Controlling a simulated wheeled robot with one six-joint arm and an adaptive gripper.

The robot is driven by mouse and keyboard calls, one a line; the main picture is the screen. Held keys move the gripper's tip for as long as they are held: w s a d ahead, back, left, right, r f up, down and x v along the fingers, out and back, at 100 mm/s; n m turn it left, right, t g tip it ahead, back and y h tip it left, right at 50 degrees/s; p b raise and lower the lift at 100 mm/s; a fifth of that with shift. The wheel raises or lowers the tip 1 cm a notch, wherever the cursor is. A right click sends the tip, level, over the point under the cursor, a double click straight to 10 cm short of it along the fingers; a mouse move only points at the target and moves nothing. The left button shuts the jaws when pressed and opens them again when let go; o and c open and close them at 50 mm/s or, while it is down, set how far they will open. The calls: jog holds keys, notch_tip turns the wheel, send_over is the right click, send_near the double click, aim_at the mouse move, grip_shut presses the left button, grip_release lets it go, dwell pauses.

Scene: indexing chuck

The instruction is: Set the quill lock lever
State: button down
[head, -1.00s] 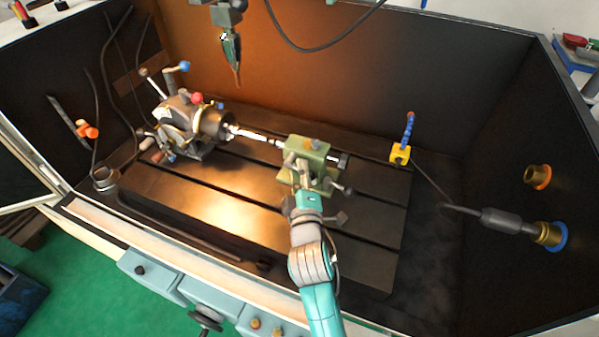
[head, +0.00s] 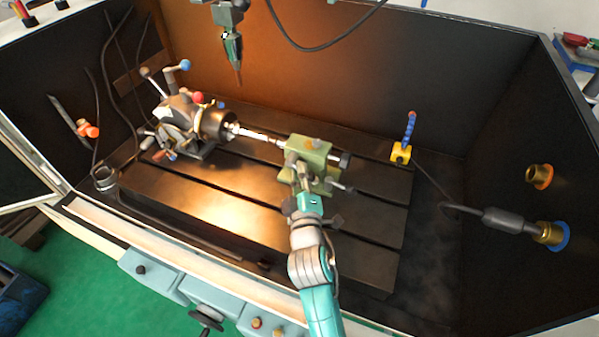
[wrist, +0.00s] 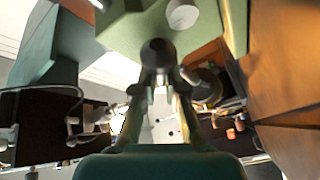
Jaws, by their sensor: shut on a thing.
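The green tailstock block (head: 312,152) stands on the slotted table, and it also shows at the top of the wrist view (wrist: 120,32). My gripper (head: 303,182) is at the front face of the block. In the wrist view my gripper (wrist: 161,78) has its two fingers closed around a dark, round-ended lever (wrist: 158,53), which I take to be the quill lock lever. The fingers hide most of its shaft. In the head view the lever is largely hidden by my gripper, so its angle cannot be told.
A chuck (head: 214,124) on the indexing head, with several coloured knobs, faces the tailstock from the left. A rod (head: 255,135) spans between them. A tool head (head: 232,48) hangs above. A yellow block (head: 401,154) with a blue hose stands right. The table front is clear.

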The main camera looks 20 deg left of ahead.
jog(key=c, duration=1.2)
grip_release()
jog(key=shift+d+f, duration=0.1)
jog(key=v, duration=1.2)
